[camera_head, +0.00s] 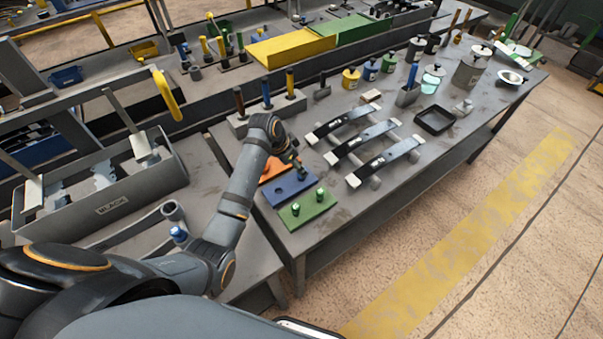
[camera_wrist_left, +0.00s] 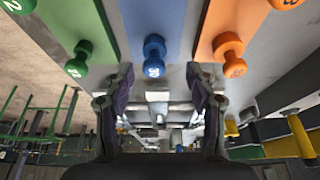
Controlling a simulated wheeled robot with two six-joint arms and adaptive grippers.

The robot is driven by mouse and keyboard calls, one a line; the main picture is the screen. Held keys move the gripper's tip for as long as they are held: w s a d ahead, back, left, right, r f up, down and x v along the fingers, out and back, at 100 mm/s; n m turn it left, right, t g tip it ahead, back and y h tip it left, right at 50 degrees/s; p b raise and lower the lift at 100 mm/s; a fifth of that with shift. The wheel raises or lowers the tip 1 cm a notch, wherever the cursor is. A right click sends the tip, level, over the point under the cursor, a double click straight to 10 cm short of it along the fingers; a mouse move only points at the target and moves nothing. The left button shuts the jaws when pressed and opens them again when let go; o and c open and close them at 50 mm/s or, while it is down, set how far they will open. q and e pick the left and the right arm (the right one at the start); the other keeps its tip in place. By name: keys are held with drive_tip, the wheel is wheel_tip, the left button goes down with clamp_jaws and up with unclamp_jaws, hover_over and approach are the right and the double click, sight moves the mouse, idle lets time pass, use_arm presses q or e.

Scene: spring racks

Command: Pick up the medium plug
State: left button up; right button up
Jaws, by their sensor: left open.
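Three boards lie side by side at the near end of the table: orange (camera_head: 273,169), blue (camera_head: 290,188) and green (camera_head: 306,208). In the left wrist view a blue plug (camera_wrist_left: 154,55) stands out from the blue board, with a green plug (camera_wrist_left: 82,58) and an orange plug (camera_wrist_left: 229,52) on either side. No label shows clearly which plug is the medium one. My left gripper (camera_wrist_left: 159,76) is open and empty, with the blue plug centred between its fingertips and apart from both. In the head view my arm partly covers the orange board. My right gripper is out of view.
Dark bars with white ends (camera_head: 358,137) lie right of the boards. A grey block with upright handles (camera_head: 266,112) stands behind them. A black tray (camera_head: 435,121) and several canisters are farther along. A grey toolbox (camera_head: 100,185) is at left.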

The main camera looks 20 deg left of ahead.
use_arm(q)
drive_tip(key=shift+d+f+p, duration=0.35)
drive_tip(key=shift+f, duration=0.25)
drive_tip(key=shift+d+f+p, duration=0.3)
drive_tip(key=shift+f, duration=0.25)
drive_tip(key=shift+x, duration=0.95)
drive_tip(key=shift+w+a+f, duration=0.15)
drive_tip(key=c, duration=1)
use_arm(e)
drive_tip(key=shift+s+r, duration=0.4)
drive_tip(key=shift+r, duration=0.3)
